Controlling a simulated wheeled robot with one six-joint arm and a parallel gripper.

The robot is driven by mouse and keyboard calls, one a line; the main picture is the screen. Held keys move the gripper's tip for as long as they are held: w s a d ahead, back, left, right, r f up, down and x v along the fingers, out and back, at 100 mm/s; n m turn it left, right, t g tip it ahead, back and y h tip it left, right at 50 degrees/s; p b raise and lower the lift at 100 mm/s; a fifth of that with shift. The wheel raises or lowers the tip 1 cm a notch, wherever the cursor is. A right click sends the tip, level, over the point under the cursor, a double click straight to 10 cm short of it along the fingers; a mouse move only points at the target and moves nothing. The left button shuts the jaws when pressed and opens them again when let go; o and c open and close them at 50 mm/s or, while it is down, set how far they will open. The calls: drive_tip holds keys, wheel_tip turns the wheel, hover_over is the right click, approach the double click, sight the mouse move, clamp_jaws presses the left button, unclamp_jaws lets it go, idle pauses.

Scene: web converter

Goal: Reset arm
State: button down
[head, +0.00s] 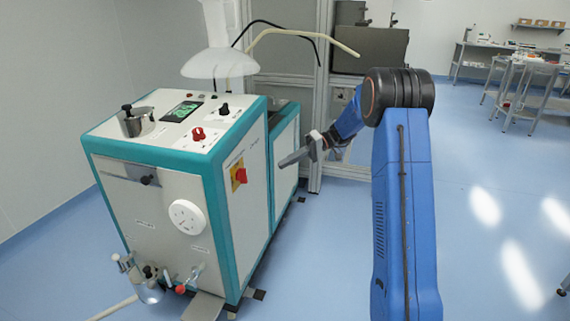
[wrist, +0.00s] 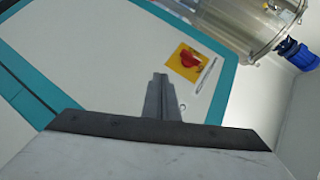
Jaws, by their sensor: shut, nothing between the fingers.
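My arm is blue and stands right of the middle in the head view, bent at a black joint. My gripper (head: 284,162) points left, near the right side of the white and teal machine (head: 150,205). In the wrist view my gripper (wrist: 160,78) is shut, its grey fingers together with nothing between them. The machine's side panel (wrist: 95,60) lies beyond the fingers. A red switch on a yellow plate (head: 238,175) sits on that side. It also shows in the wrist view (wrist: 187,62), just right of the fingertips. I cannot tell whether the fingers touch the machine.
The machine's top has a dark display (head: 182,111), a red knob (head: 198,134) and a metal cup (head: 130,125). A white dome (head: 220,63) hangs over its rear. Grey trolleys (head: 530,95) stand far right. Blue floor (head: 490,220) on the right is clear.

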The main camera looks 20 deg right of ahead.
drive_tip(key=s+a+r+m+h, duration=0.1)
drive_tip(key=s+a+r+h, duration=0.1)
drive_tip(key=s, duration=0.6)
drive_tip(key=s+a+r+m+h, duration=0.1)
drive_tip(key=s+a+r+h, duration=0.15)
drive_tip(key=s, duration=0.55)
drive_tip(key=s+a+r+m+h, duration=0.1)
drive_tip(key=s+r+h, duration=0.15)
drive_tip(key=s, duration=0.65)
drive_tip(key=s+d+f+t+h, duration=0.1)
drive_tip(key=s+t+h, duration=0.1)
drive_tip(key=s, duration=0.5)
drive_tip(key=s+d+f+m+t+h, duration=0.1)
drive_tip(key=s+d+f+t+h, duration=0.1)
drive_tip(key=s, duration=0.6)
drive_tip(key=s+d+f+m+t+h, duration=0.1)
drive_tip(key=s+d+t+h, duration=0.1)
drive_tip(key=s, duration=0.5)
drive_tip(key=shift+s+d+f+h, duration=0.2)
drive_tip(key=shift+f+h, duration=0.05)
drive_tip(key=shift+h, duration=0.25)
